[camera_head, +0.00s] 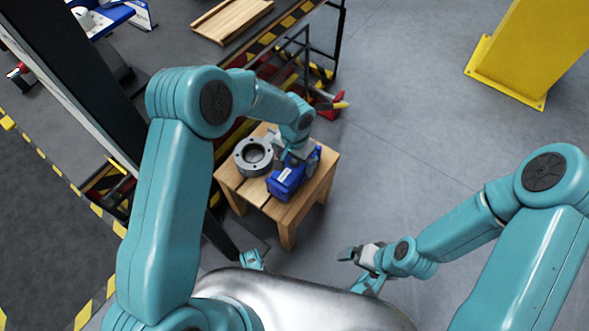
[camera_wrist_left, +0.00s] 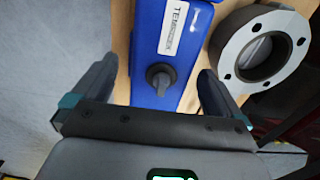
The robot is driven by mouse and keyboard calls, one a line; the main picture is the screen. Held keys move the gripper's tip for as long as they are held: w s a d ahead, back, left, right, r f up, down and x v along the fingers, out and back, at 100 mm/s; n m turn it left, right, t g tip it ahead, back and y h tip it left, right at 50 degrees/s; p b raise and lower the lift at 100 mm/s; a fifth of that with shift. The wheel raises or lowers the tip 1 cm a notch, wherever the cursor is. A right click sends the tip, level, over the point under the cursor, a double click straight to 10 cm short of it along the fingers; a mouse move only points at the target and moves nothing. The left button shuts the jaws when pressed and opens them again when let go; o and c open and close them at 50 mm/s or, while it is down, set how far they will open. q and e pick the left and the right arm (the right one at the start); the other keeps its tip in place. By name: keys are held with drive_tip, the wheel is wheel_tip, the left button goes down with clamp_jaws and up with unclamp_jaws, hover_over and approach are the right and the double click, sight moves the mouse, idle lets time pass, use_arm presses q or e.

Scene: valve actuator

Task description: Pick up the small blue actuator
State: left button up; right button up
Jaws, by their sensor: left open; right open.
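The small blue actuator (camera_head: 286,181) lies on a small wooden table (camera_head: 284,214) in the head view. In the left wrist view the actuator (camera_wrist_left: 172,62) shows a white label and a dark round knob on its top. My left gripper (camera_head: 294,158) is over the actuator. In the wrist view its two dark fingers (camera_wrist_left: 152,85) are open, one on each side of the actuator's near part, with gaps visible, so it is not gripped. My right gripper (camera_head: 352,254) is open and empty, low at the right, away from the table.
A grey flanged ring (camera_head: 254,156) stands on the table close beside the actuator; it also shows in the wrist view (camera_wrist_left: 262,48). A workbench with a wooden tray (camera_head: 232,18) is behind. A yellow post (camera_head: 530,50) stands far right. The floor right of the table is clear.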

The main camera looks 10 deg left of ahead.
sight(295, 165)
use_arm(q)
wheel_tip(295, 165, down, 4)
drive_tip(key=shift+r+b, duration=0.25)
drive_tip(key=shift+b, duration=0.15)
drive_tip(key=shift+c, duration=0.3)
drive_tip(key=c, duration=1.5)
drive_tip(key=shift+w+r, duration=0.1)
drive_tip(key=shift+r, duration=0.05)
clamp_jaws()
drive_tip(key=shift+r, duration=0.1)
wheel_tip(295, 165, up, 20)
drive_tip(key=p, duration=1.3)
